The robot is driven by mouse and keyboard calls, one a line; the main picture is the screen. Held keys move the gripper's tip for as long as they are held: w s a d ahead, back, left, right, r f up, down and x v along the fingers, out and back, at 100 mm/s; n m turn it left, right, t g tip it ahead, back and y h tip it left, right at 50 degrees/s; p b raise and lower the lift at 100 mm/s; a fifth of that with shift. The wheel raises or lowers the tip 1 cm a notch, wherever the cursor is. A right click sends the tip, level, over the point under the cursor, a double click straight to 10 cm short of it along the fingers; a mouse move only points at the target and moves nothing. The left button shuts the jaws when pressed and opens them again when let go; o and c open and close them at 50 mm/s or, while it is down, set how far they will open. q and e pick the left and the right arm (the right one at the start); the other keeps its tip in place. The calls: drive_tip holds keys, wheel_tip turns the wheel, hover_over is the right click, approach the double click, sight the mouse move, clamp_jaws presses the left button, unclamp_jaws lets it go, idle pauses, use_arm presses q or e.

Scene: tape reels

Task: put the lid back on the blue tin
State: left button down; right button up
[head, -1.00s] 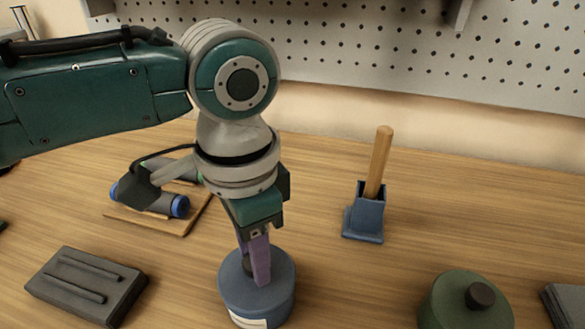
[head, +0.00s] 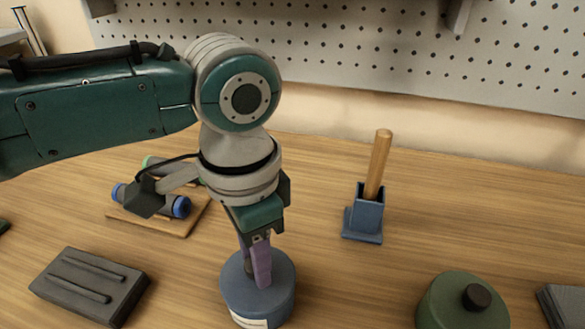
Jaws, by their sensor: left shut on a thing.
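The blue tin (head: 276,315) stands at the bottom centre with a pale label on its front. A blue lid (head: 236,281) covers its top, and I see no clear gap between lid and tin. My left gripper (head: 258,282) points down over the lid. Its purple-grey fingers are shut on the lid's knob, which they mostly hide. From this angle I cannot tell whether the lid is fully seated. My right gripper is not in view.
A green tin (head: 453,308) with a dark knob stands at the lower right, beside a grey block (head: 568,305). A blue holder (head: 364,218) carries a wooden handle (head: 379,163). A dark ribbed block (head: 88,288) lies left; blue-ended rolls (head: 162,202) rest on a wooden board (head: 150,218).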

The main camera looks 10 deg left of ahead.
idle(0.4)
use_arm(q)
unclamp_jaws()
idle(0.5)
wheel_tip(320, 180, up, 7)
drive_tip(key=p, duration=0.8)
drive_tip(key=shift+r, duration=0.1)
idle(0.3)
drive_tip(key=shift+c, duration=0.2)
clamp_jaws()
idle(0.6)
